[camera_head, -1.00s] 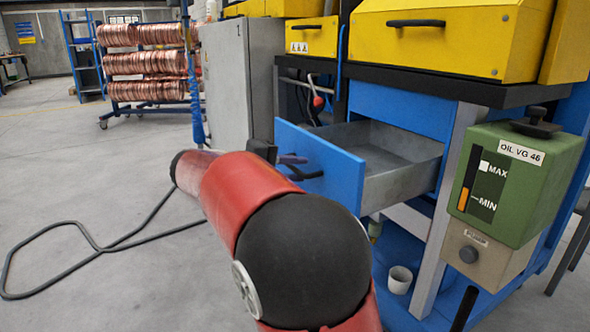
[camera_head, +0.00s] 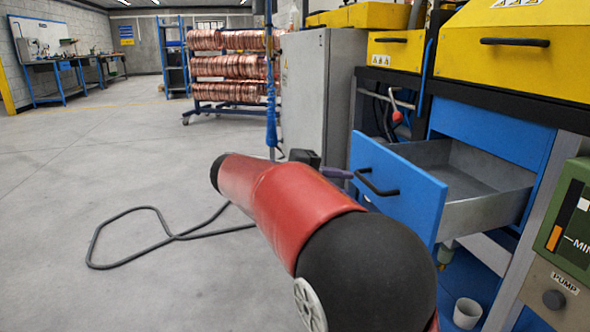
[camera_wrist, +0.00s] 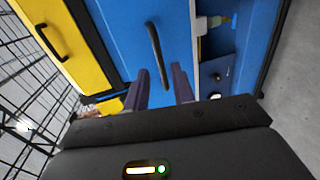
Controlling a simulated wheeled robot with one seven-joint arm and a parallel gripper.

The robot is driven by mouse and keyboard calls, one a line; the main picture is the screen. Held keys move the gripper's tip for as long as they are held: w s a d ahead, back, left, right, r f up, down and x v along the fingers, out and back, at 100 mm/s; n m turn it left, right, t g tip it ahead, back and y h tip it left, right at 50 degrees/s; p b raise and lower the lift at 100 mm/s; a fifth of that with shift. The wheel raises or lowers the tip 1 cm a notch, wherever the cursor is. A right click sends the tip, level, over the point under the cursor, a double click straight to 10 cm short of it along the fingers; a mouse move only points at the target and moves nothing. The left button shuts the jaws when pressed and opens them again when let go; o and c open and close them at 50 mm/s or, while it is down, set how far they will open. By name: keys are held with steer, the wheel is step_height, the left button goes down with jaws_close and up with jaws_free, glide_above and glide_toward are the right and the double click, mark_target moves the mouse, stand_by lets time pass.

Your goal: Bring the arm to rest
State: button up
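My arm, red with a black joint, reaches away from the head camera toward an open blue drawer (camera_head: 410,190). My gripper (camera_wrist: 160,70) shows two purple-grey fingers, apart with nothing between them. In the wrist view the black drawer handle (camera_wrist: 154,52) lies beyond the fingertips, and a gap seems to separate them. In the head view my gripper (camera_head: 350,174) is just left of the handle (camera_head: 376,183); whether it touches cannot be told there. The drawer stands pulled out, and the visible part of its grey inside is empty.
A green oil box (camera_head: 572,225) and a white cup (camera_head: 467,313) are at the right. A grey cabinet (camera_head: 320,100) stands behind my arm. A dark cable (camera_head: 150,208) lies on the floor at left. Copper coils (camera_head: 228,65) sit on a rack behind. Left floor is mostly clear.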

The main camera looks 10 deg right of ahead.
steer(key=s+d+f+y, duration=0.4)
steer(key=s+f+y, duration=0.4)
steer(key=s, duration=0.4)
steer(key=s+a+f+m+t+y, duration=0.1)
steer(key=s+a+f+t+y, duration=0.55)
steer(key=s, duration=0.65)
step_height(320, 180, up, 9)
steer(key=a+g+y+p, duration=0.1)
steer(key=g+p, duration=0.1)
steer(key=p, duration=0.8)
steer(key=shift+w+a+f, duration=0.15)
steer(key=shift+w+a, duration=0.1)
steer(key=shift+a, duration=0.1)
